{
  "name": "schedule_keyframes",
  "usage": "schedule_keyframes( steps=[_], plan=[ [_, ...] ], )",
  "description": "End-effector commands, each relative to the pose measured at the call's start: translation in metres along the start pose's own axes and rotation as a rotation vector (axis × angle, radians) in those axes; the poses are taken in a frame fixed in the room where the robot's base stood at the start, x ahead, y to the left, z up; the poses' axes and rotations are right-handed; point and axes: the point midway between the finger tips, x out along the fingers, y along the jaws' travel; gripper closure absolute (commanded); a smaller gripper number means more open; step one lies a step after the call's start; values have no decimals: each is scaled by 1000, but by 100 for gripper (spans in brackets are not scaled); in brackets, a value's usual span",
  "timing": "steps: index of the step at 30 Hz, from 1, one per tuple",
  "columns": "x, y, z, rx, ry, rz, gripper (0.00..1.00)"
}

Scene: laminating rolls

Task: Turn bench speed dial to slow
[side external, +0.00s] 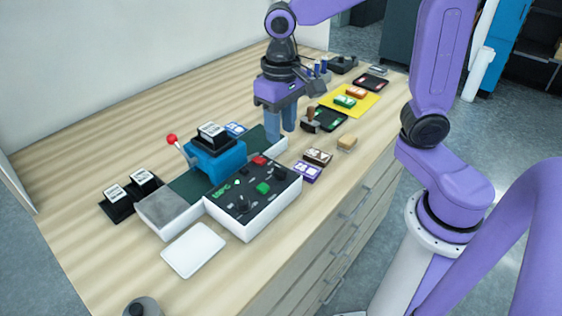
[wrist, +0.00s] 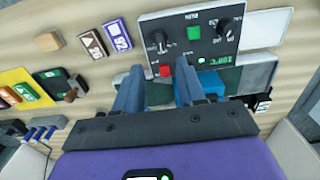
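The black control panel (side external: 236,212) sits on the bench in front of the laminator, with its face up. It carries two black dials, one near its left end (side external: 243,205) and one near its right end (side external: 279,173), plus a green button and a red button. My gripper (side external: 281,134) is open and empty, above the far right end of the laminator. In the wrist view my gripper (wrist: 160,66) points toward the panel, apart from both dials.
A blue block with a stamp (side external: 217,157) and a red-tipped lever (side external: 173,139) stand on the green bed (side external: 190,187). A white plate (side external: 193,250) lies in front. Coloured blocks (side external: 318,156), a yellow mat (side external: 367,99) and black trays lie right.

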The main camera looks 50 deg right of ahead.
Motion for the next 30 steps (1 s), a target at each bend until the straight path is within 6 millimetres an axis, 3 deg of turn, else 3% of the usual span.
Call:
schedule_keyframes(
  steps=[9, 15, 21, 30],
  plan=[
    [61, 1, 1, -1, -6, 4, 61],
    [88, 0, 1, -2, -3, 2, 61],
    [100, 0, 0, -1, -1, 0, 61],
    [101, 0, 0, -1, 0, 0, 61]
  ],
)
